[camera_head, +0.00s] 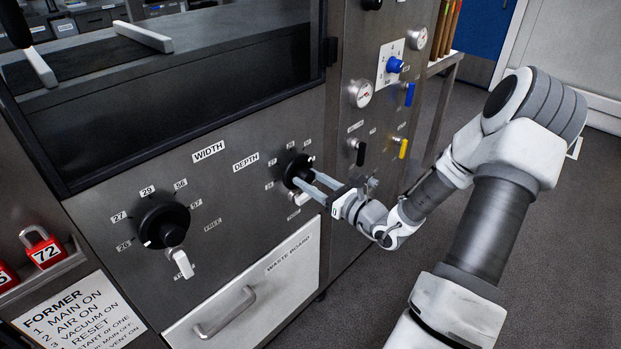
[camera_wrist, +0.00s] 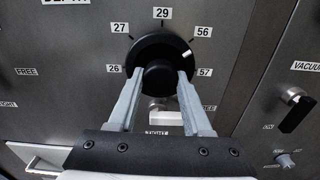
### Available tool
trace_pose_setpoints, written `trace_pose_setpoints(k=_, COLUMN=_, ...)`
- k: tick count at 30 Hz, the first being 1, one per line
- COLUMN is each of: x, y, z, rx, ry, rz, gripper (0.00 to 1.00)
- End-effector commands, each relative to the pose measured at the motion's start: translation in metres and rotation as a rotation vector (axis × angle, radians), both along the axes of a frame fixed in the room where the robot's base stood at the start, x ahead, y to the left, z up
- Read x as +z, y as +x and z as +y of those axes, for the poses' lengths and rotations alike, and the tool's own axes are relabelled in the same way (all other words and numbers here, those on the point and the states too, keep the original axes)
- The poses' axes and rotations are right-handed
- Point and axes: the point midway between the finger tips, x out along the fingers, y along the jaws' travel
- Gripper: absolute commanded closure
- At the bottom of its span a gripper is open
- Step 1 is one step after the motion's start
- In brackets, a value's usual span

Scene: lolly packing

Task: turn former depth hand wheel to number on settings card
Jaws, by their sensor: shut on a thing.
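The black depth hand wheel (camera_head: 296,168) is on the grey front panel, right of the DEPTH label (camera_head: 246,162). In the wrist view the wheel (camera_wrist: 160,48) is ringed by the numbers 26, 27, 29, 56 and 57. My gripper (camera_head: 303,180) reaches the wheel from the right. In the wrist view its two fingers (camera_wrist: 159,77) are on either side of the wheel's central hub, shut on it. I cannot make out a settings card in either view.
The similar width wheel (camera_head: 160,225) is to the left, with a white lever (camera_head: 183,263) below it. The waste board drawer (camera_head: 250,290) is below. Valves and gauges (camera_head: 360,94) line the panel at right. A FORMER instruction notice (camera_head: 75,318) and red padlocks (camera_head: 42,247) are at lower left.

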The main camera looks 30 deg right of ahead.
Motion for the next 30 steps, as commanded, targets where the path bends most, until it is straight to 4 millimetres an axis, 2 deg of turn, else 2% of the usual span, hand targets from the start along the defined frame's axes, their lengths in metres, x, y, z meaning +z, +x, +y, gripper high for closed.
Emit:
trace_pose_setpoints(k=11, x=0.0066, y=-0.0006, z=0.0011, rx=0.001, ry=0.222, rz=0.083, gripper=1.0)
trace_pose_setpoints(k=21, x=0.005, y=-0.001, z=0.0014, rx=0.0, ry=0.494, rz=0.181, gripper=1.0)
trace_pose_setpoints(k=30, x=0.0028, y=-0.0009, z=0.0013, rx=-0.001, ry=0.66, rz=0.241, gripper=1.0)
